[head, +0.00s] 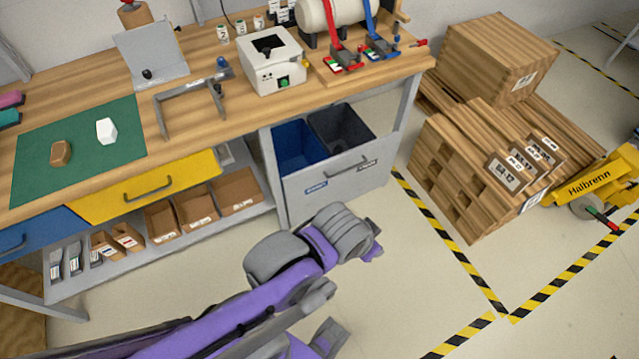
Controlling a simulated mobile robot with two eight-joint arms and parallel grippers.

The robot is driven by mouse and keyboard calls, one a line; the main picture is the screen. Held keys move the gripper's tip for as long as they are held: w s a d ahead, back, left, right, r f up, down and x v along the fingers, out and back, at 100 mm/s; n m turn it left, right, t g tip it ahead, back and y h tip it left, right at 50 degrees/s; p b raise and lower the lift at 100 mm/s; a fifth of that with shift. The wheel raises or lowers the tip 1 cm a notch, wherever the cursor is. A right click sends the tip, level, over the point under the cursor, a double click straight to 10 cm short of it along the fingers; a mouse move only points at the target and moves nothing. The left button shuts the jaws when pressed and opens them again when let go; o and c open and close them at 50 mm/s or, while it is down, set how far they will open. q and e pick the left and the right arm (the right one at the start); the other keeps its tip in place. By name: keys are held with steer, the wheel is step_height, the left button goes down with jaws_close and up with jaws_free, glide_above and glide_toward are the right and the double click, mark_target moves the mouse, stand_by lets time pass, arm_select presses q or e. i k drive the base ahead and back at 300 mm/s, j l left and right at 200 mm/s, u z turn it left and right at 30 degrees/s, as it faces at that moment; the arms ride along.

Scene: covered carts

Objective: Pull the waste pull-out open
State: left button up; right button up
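The waste pull-out (335,194) is under the right end of the workbench. It has a grey front with a bar handle (347,168) and two small labels. A blue bin (297,147) and a dark grey bin (343,130) show behind the front, and I can see into their tops. How far out it stands is hard to tell. One purple and grey arm of mine reaches in from the lower left and ends in front of the pull-out, with floor visible between. I make out no gripper fingers, and nothing of mine touches the handle.
The workbench (225,85) carries a white device (272,62), a green mat (80,150) and a roll dispenser. A yellow drawer (145,185) is left of the pull-out. Wooden crates (470,170) stand to the right. Floor in front of the pull-out is clear apart from my arm.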

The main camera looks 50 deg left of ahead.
mark_target(313, 178)
steer(key=u, duration=1.45)
steer(key=i+j, duration=0.1)
steer(key=i, duration=0.95)
steer(key=z, duration=0.05)
